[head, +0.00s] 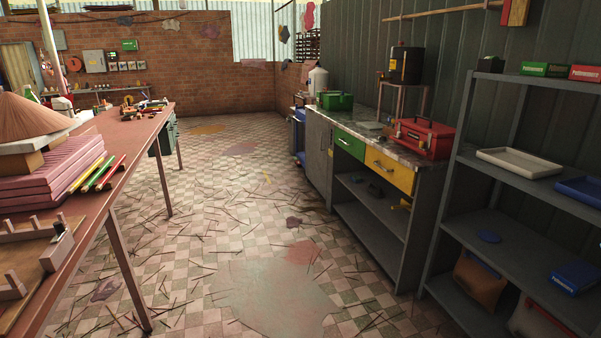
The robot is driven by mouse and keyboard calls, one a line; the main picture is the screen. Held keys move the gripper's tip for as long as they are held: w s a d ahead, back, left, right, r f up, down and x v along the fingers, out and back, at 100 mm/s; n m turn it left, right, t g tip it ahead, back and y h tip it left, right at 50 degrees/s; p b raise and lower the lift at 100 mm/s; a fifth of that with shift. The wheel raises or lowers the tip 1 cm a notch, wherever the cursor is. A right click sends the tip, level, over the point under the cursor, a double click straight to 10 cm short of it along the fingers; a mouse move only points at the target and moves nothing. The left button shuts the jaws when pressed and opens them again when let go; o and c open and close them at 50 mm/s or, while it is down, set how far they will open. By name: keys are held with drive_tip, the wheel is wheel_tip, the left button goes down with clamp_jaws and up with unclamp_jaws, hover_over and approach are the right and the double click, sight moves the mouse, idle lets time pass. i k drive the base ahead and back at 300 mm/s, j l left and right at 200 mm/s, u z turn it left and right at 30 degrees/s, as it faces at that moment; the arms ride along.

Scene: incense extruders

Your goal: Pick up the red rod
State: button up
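Several thin rods lie side by side at the right edge of the pink stack on the left table, in the head view. A red rod (111,173) is the rightmost of them, close to the table's edge. A green rod (97,174) lies just left of it. The rods are small here, so their exact ends are hard to tell. My gripper is not in view.
The long reddish table (135,146) runs along the left, with a stack of pink slabs (50,180) on it. A workbench (390,151) and a grey shelf (520,185) line the right. The tiled floor between is open, strewn with thin sticks.

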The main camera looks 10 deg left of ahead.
sight(108, 175)
drive_tip(key=i+j+u, duration=0.15)
drive_tip(key=i+u, duration=0.55)
drive_tip(key=i, duration=0.25)
drive_tip(key=i+l+u, duration=0.1)
drive_tip(key=i+u, duration=0.6)
drive_tip(key=i, duration=0.3)
drive_tip(key=i+l+u, duration=0.2)
drive_tip(key=i+u, duration=0.2)
drive_tip(key=i, duration=0.25)
drive_tip(key=i+u, duration=0.75)
drive_tip(key=i+l+u, duration=0.3)
drive_tip(key=i+l, duration=0.15)
drive_tip(key=l, duration=0.15)
